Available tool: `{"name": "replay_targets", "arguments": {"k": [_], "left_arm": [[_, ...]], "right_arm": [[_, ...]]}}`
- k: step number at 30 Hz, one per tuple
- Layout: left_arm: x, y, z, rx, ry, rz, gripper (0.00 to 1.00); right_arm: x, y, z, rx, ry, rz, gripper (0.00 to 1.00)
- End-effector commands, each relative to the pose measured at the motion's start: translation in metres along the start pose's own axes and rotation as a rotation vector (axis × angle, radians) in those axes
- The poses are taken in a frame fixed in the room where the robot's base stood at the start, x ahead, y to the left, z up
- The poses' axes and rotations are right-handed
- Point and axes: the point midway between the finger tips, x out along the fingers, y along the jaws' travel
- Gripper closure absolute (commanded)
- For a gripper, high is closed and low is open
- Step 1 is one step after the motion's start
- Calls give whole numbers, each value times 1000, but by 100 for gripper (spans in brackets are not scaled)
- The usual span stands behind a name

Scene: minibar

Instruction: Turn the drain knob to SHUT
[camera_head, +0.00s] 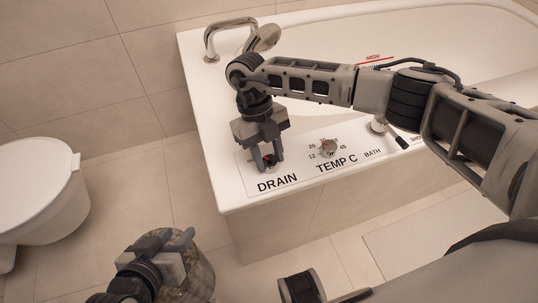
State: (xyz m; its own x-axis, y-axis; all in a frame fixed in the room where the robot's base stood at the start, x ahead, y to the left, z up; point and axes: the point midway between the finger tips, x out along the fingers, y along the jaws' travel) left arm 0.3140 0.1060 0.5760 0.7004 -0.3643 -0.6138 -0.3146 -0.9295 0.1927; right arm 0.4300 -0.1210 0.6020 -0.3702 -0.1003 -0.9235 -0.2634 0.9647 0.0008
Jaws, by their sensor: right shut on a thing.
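The drain knob (269,160) sits on the white control panel at the tub's near corner, above the DRAIN label (277,183). My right gripper (267,166) reaches down from above and is shut on the drain knob, one finger on each side. The gripper hides most of the knob, so its pointer and the SHUT mark cannot be read. My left gripper (187,240) is low at the bottom left, in front of a brown woven bin, away from the panel. Whether its fingers are open or shut is unclear.
A temperature knob (328,147) stands just right of the drain knob. A bath/shower lever (379,125) is further right. A chrome faucet (232,27) rises at the tub's back left. A white toilet (40,190) is at left; the bin (200,275) is below. Tile floor between is clear.

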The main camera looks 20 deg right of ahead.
Motion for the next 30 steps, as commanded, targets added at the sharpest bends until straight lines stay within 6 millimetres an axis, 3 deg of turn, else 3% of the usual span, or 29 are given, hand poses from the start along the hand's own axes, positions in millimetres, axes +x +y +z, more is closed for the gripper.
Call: {"name": "replay_targets", "arguments": {"k": [10, 27, 28, 30], "left_arm": [[8, 0, 2, -1, -8, 8, 64], [9, 1, 4, -5, -11, 11, 64], [9, 1, 4, -5, -11, 11, 64], [9, 1, 4, -5, -11, 11, 64]], "right_arm": [[0, 0, 0, -136, 2, -60, 88], [0, 0, 0, -162, 2, -71, 88], [0, 0, 0, -162, 2, -71, 59], [0, 0, 0, -162, 1, -70, 44]]}}
